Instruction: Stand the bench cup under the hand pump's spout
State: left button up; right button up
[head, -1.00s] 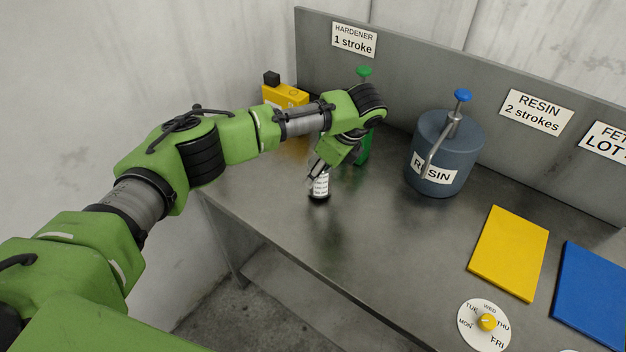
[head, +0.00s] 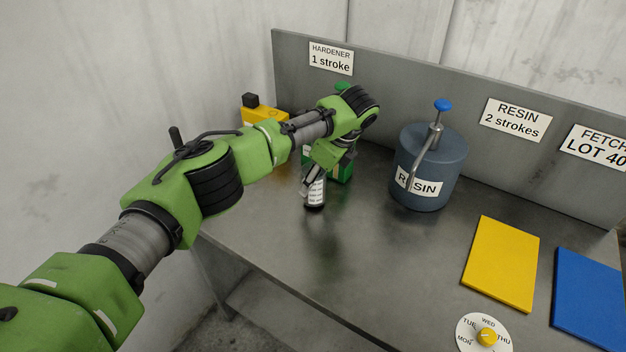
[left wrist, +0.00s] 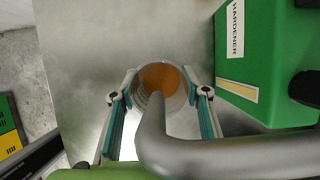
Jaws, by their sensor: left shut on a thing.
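The bench cup (head: 316,193) is small and pale with a printed label, near the bench's left end in the head view. My left gripper (head: 313,172) is shut on it. In the left wrist view the fingers grip both sides of the cup (left wrist: 160,80), whose inside looks orange-brown. The green hardener pump (head: 341,169) stands just behind, partly hidden by my arm. Its body (left wrist: 262,60) shows at right in the wrist view, and its grey spout (left wrist: 160,135) reaches over the cup's near rim. I cannot tell whether the cup touches the bench.
The blue-grey resin pump (head: 430,165) stands to the right with its own spout. A yellow box (head: 265,113) is at the back left. A yellow panel (head: 502,263), a blue panel (head: 590,298) and a day dial (head: 485,336) lie at right. The bench's front middle is clear.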

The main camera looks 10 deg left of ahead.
pick_arm(q)
jog(key=shift+f, duration=0.55)
jog(key=o, duration=1.1)
